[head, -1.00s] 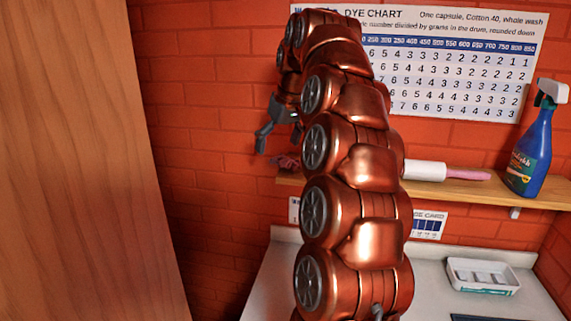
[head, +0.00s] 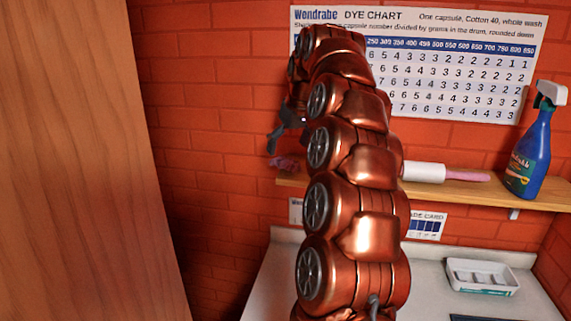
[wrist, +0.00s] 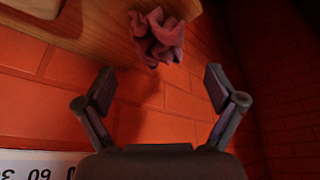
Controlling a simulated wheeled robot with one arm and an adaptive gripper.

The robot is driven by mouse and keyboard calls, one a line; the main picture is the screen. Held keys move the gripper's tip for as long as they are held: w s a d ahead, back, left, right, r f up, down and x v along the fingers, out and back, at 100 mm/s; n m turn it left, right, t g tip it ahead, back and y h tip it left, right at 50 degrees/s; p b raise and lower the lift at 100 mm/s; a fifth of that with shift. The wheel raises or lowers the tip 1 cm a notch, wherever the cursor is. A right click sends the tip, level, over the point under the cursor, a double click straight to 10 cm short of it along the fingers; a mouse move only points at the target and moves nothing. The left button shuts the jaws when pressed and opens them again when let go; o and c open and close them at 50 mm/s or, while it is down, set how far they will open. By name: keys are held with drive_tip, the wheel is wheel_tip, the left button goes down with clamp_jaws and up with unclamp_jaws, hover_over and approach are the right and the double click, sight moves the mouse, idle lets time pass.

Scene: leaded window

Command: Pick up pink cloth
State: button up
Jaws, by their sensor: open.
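The pink cloth (wrist: 158,38) is a crumpled bundle at the end of the wooden shelf in the wrist view, partly over the shelf's edge. In the head view only a small part of the cloth (head: 284,163) shows at the shelf's left end, below my gripper. My gripper (wrist: 158,90) is open and empty in the wrist view, its two fingers apart with brick wall behind the gap. The cloth lies beyond the fingertips, roughly in line with the gap and not between them. In the head view my gripper (head: 274,140) is mostly hidden behind my arm.
The wooden shelf (head: 440,190) also holds a white roller with a pink handle (head: 425,172) and a blue spray bottle (head: 530,145). A dye chart (head: 450,80) hangs above on the brick wall. A white tray (head: 482,276) sits on the counter (head: 425,285). A wooden panel (head: 80,160) stands at left.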

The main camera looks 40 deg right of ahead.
sight(285, 157)
drive_tip(key=shift+f, duration=0.1)
drive_tip(key=shift+p+x, duration=0.9)
drive_tip(key=shift+x, duration=0.25)
drive_tip(key=shift+p+x, duration=0.4)
drive_tip(key=shift+x, duration=0.95)
drive_tip(key=shift+d, duration=0.1)
drive_tip(key=c, duration=0.9)
drive_tip(key=shift+o, duration=0.2)
drive_tip(key=shift+w, duration=0.1)
drive_tip(key=shift+r+b, duration=0.95)
drive_tip(key=shift+r, duration=0.9)
drive_tip(key=shift+s+a+b, duration=0.2)
drive_tip(key=shift+s+b, duration=0.05)
drive_tip(key=shift+s, duration=0.2)
drive_tip(key=shift+s+a+b, duration=0.2)
drive_tip(key=shift+s+a, duration=0.05)
drive_tip(key=shift+s, duration=0.25)
drive_tip(key=s+a+r+b, duration=0.1)
drive_tip(key=s+a+b, duration=0.4)
drive_tip(key=s, duration=0.7)
drive_tip(key=shift+s+a+r, duration=0.25)
drive_tip(key=shift+a, duration=0.3)
